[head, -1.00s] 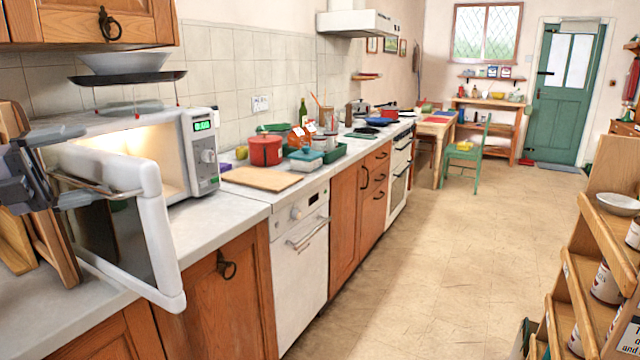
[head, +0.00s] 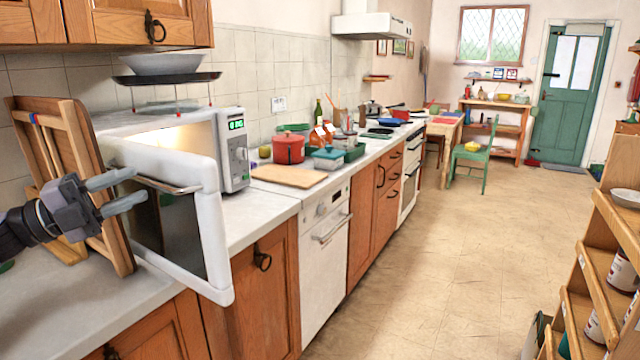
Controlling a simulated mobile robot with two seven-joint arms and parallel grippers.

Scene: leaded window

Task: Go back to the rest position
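My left gripper (head: 124,190) is at the left in the head view, above the near counter. Its two grey fingers are apart and nothing shows between them. It is in front of a wooden rack (head: 78,150) and just left of the open microwave door (head: 190,200), apart from the handle as far as I can see. The microwave (head: 231,150) stands on the counter with its door swung open and its inside lit. My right gripper is not in view.
The counter (head: 262,212) holds a cutting board (head: 288,176), a red pot (head: 289,148) and a teal-lidded box (head: 328,158). A bowl (head: 162,64) sits on a rack above the microwave. Wooden shelves (head: 590,275) stand at the right. The floor (head: 440,250) between is clear.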

